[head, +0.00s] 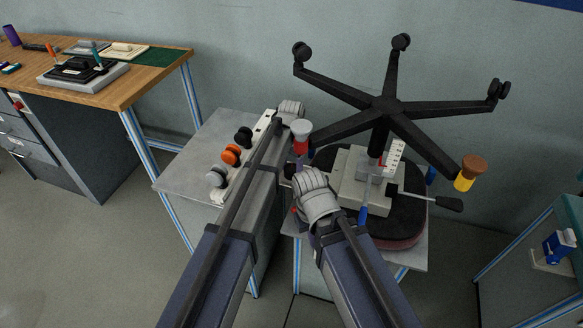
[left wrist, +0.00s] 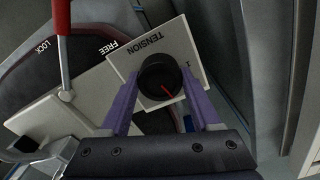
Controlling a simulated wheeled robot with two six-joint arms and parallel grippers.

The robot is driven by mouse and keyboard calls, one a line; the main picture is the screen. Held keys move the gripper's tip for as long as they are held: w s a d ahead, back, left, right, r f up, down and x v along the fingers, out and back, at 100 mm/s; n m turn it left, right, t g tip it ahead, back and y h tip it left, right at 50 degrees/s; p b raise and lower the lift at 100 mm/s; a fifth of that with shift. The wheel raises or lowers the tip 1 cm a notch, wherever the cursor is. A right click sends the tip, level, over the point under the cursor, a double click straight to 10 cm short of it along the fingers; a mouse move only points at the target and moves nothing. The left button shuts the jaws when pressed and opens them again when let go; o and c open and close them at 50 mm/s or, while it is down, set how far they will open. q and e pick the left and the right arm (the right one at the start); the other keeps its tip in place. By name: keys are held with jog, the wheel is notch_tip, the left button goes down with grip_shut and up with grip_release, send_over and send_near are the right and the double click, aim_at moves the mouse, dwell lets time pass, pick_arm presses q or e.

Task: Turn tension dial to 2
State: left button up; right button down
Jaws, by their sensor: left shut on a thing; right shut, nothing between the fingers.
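The black tension dial (left wrist: 160,77) sits on a pale plate (left wrist: 127,62) marked TENSION, upside down in the left wrist view. Its red pointer line slants down and right in that picture; a small mark like a 1 shows right of the dial. My left gripper (left wrist: 161,100) has its purple fingers shut on the dial's sides. In the head view my left gripper (head: 290,111) is at the upturned chair's left, its fingertips and the dial hidden. My right gripper (head: 315,192) is shut and empty, in front of the chair's pale mechanism (head: 352,188).
The upturned five-arm chair base (head: 388,104) rises above the seat (head: 405,222). A red lever (left wrist: 63,45) stands near LOCK and FREE labels. A side lever (head: 440,201) sticks out right. Black, orange (head: 231,154) and grey casters stand on the left grey table (head: 190,160).

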aim_at(292, 168)
pick_arm(q)
jog(key=shift+n, duration=2.6)
jog(key=o, duration=1.4)
jog(key=shift+r, duration=0.1)
notch_tip(292, 168, up, 8)
jog(key=p, duration=0.8)
jog(key=shift+f, duration=0.2)
